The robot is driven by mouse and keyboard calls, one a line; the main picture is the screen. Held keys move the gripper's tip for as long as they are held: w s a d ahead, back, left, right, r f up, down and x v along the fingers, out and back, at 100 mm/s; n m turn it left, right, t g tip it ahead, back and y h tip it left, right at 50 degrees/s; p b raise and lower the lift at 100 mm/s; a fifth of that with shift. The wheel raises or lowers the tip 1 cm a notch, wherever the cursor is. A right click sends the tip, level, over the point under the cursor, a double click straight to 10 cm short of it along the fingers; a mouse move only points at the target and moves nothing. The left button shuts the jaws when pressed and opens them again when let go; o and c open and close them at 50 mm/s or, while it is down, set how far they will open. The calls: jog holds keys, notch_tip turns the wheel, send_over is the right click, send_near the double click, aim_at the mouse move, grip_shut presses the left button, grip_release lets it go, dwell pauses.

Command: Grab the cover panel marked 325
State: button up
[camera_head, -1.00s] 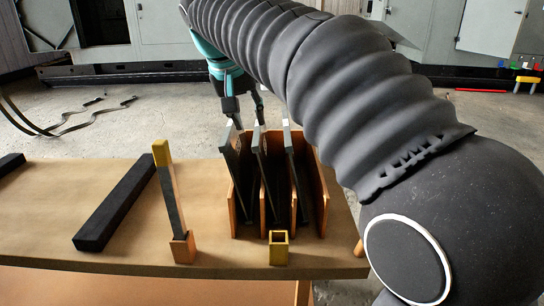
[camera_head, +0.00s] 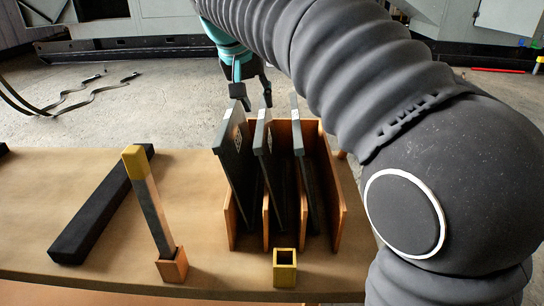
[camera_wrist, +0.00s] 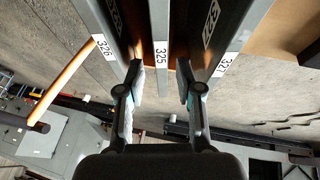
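The cover panel marked 325 (camera_wrist: 161,80) is the middle one of three upright dark panels in the wrist view, its white label on its top edge. My gripper (camera_wrist: 164,78) is open, with one finger on each side of this panel and a gap on both sides. In the head view, the middle panel (camera_head: 265,160) stands in a slot of the wooden rack, and my gripper (camera_head: 254,97) is at the far upper ends of the panels. The labels cannot be read there.
Panel 326 (camera_wrist: 103,42) is left of the fingers and another labelled panel (camera_wrist: 222,66) is right, both close. The wooden rack (camera_head: 330,200) holds all three. A yellow square socket (camera_head: 285,268), a yellow-topped post (camera_head: 150,205) and a black bar (camera_head: 100,208) are on the table.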

aim_at(263, 114)
jog(key=x, duration=0.4)
jog(key=shift+d, duration=0.15)
jog(key=shift+s+b+x, duration=0.15)
jog(key=shift+b+x, duration=0.05)
jog(key=shift+x, duration=1.15)
jog(key=shift+s+b+x, duration=0.15)
jog(key=shift+x, duration=1.15)
jog(key=shift+a+f, duration=0.2)
grip_shut()
jog(key=shift+r, duration=0.15)
